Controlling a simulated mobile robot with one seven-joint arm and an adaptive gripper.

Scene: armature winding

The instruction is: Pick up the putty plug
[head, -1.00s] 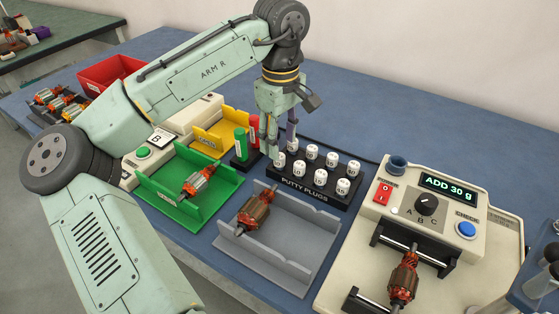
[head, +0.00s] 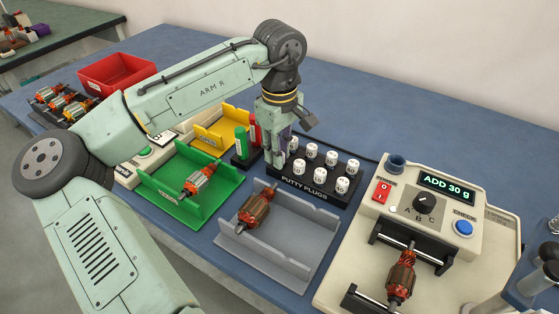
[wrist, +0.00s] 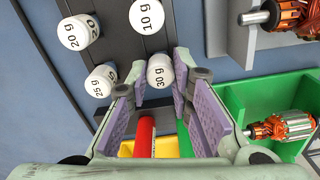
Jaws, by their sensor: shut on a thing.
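The putty plugs are white cylinders with weight marks, standing in a black rack labelled PUTTY PLUGS (head: 305,196). The 30 g plug (wrist: 160,71) sits between my fingertips in the wrist view, at the rack's left end. My gripper (wrist: 160,82) is shut on it. In the head view my gripper (head: 274,164) points down at the rack's left front corner and hides that plug. The plug appears to be still at rack level. The 10 g plug (wrist: 147,16), 25 g plug (wrist: 100,80) and 20 g plug (wrist: 78,32) stand close by. The tester display (head: 447,188) reads ADD 30 g.
Red and green markers (head: 241,143) stand just left of my gripper. A green tray (head: 170,205) and a grey tray (head: 270,258) each hold an armature, in front. The balancing machine (head: 480,240) stands right. Blue table behind the rack is clear.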

